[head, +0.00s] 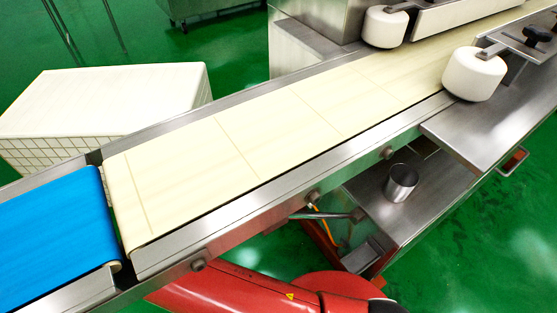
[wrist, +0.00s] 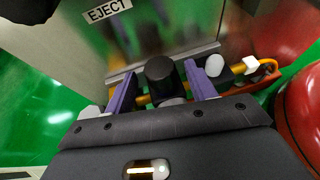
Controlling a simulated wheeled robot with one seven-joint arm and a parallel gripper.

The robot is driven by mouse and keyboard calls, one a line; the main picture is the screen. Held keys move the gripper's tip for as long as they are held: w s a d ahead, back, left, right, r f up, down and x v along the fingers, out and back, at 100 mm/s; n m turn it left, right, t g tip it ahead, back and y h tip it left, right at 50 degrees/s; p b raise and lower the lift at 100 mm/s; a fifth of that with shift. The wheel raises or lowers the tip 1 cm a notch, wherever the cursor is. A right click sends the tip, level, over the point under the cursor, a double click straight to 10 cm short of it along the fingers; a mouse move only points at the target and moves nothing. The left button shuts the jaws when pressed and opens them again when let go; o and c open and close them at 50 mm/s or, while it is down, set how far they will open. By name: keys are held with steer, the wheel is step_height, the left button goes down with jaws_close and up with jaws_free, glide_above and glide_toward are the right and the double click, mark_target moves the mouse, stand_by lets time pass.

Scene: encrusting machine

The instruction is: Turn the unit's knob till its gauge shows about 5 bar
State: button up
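In the wrist view a dark round knob (wrist: 160,70) stands in front of a metal panel, below an "EJECT" label (wrist: 108,10). My gripper (wrist: 160,76) has its two purple fingers spread, one on each side of the knob, with a visible gap on both sides. How deep the knob sits between the fingertips I cannot tell. A small white rounded part (wrist: 214,65) beside the right finger may be the gauge; no dial or needle can be read. The head view shows neither the knob nor my gripper.
An orange hose (wrist: 262,72) with fittings runs right of the knob. The head view shows a cream conveyor belt (head: 290,115), a blue belt (head: 55,235), a white crate (head: 105,100) and a metal cup (head: 401,183) on a lower shelf. Green floor lies around.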

steer(key=v, duration=0.7)
steer(key=shift+s+a, duration=0.15)
steer(key=shift+a, duration=0.15)
steer(key=shift+r, duration=0.1)
